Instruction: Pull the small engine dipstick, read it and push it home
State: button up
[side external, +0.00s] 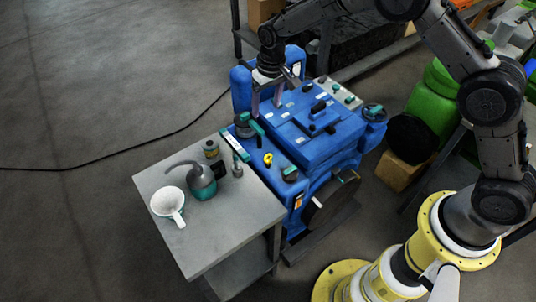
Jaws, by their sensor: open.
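The small blue engine (325,150) stands in the middle of the side external view. A small yellow loop (267,158), which looks like the dipstick's handle, sits low on the engine's near left side. The stick below the loop is hidden. My gripper (266,108) points down over the engine's back left part. Its two fingers are apart with nothing seen between them. It is behind the yellow loop in the picture and apart from it. I cannot tell whether the fingertips touch the engine.
A grey bench (228,238) at the front left holds a white jug (167,204), a teal oil can (201,182) and a small tin (211,149). A green drum (432,105) and a cardboard box (405,171) stand to the right. The floor at left is clear except for a black cable.

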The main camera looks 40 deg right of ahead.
jog(key=g, duration=0.1)
send_near(268, 154)
notch_tip(268, 154, down, 10)
jog(key=shift+w+a+f, duration=0.1)
jog(key=shift+f, duration=0.15)
grip_shut()
dwell(0.4)
dwell(1.1)
